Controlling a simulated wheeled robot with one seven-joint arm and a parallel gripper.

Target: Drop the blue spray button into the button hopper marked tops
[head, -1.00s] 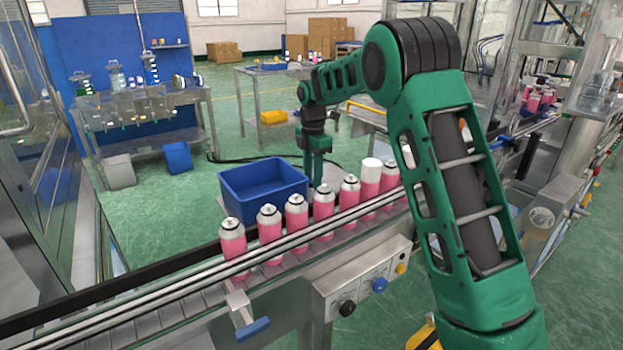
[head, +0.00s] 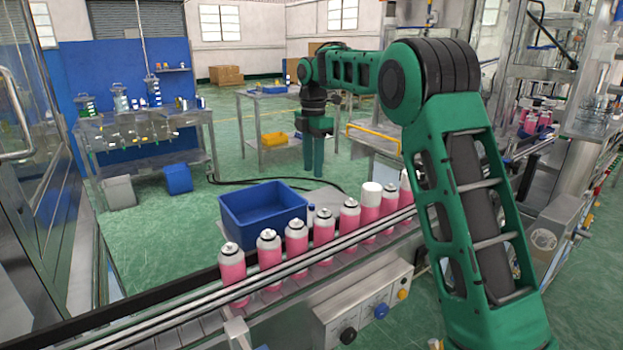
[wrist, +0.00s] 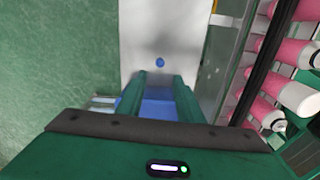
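A small round blue piece (wrist: 160,62), which looks like the spray button, shows in the wrist view on a pale grey surface beyond my fingertips. My gripper (wrist: 160,80) has its two green fingers apart with a gap between them; nothing is visibly clamped. In the head view my gripper (head: 314,172) hangs fingers down, behind and above the blue bin (head: 262,222). The blue button cannot be made out in the head view. No marking "tops" is legible; clear containers (head: 150,108) stand on the bench at the left.
Pink cans (head: 268,258) stand in a row along the conveyor rail (head: 190,302). A steel table (head: 272,148) with a yellow tray is behind. Green floor lies open between bench and table.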

